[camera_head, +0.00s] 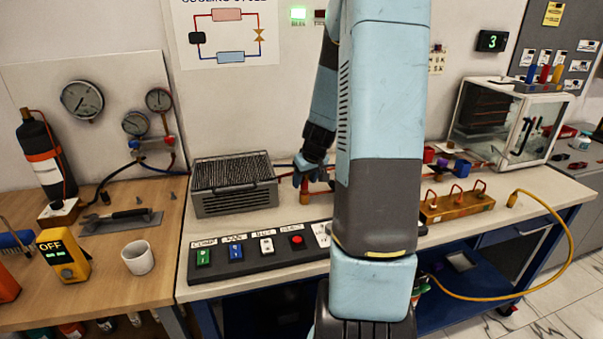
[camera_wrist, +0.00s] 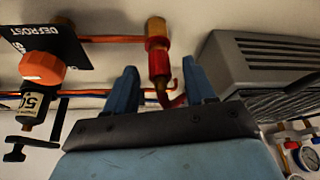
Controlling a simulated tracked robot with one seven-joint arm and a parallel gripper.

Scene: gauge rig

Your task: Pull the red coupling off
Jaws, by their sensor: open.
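The red coupling (camera_wrist: 158,44) sits on a brass fitting at the end of a copper pipe (camera_wrist: 112,39), in the upper middle of the wrist view. A brass and red body continues from it down toward my gripper, with a red bent piece at its end. My gripper (camera_wrist: 159,67) is open, with one blue finger on each side of that body and visible gaps between. In the head view my gripper (camera_head: 304,176) is at the back of the bench, right of the grey grille unit; my arm hides much of the area there.
The grey grille unit (camera_wrist: 255,58) stands close beside my gripper. An orange-capped bottle (camera_wrist: 42,68) and the black DEFROST plate (camera_wrist: 45,42) are on the other side. A button panel (camera_head: 265,251) lies along the bench front. A yellow hose (camera_head: 566,245) hangs at the right.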

